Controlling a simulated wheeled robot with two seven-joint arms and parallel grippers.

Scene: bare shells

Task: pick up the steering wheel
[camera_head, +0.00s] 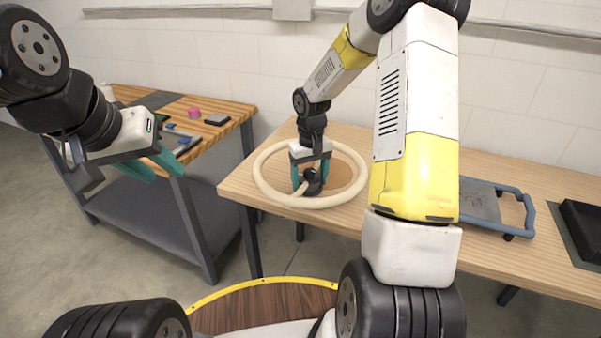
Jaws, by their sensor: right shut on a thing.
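The steering wheel (264,186) is a cream ring with a dark hub, at the left end of the long wooden table (234,189). The gripper hides part of the hub and ring. My left gripper (154,168) hangs in the air at the left, away from the wheel, its teal fingers apart with nothing between them.
A blue-framed tray or cart (490,203) stands on the table to the right, partly behind my right arm. A black object (582,226) lies at the far right. A workbench (205,132) at the left holds a pink roll (194,113) and small items.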

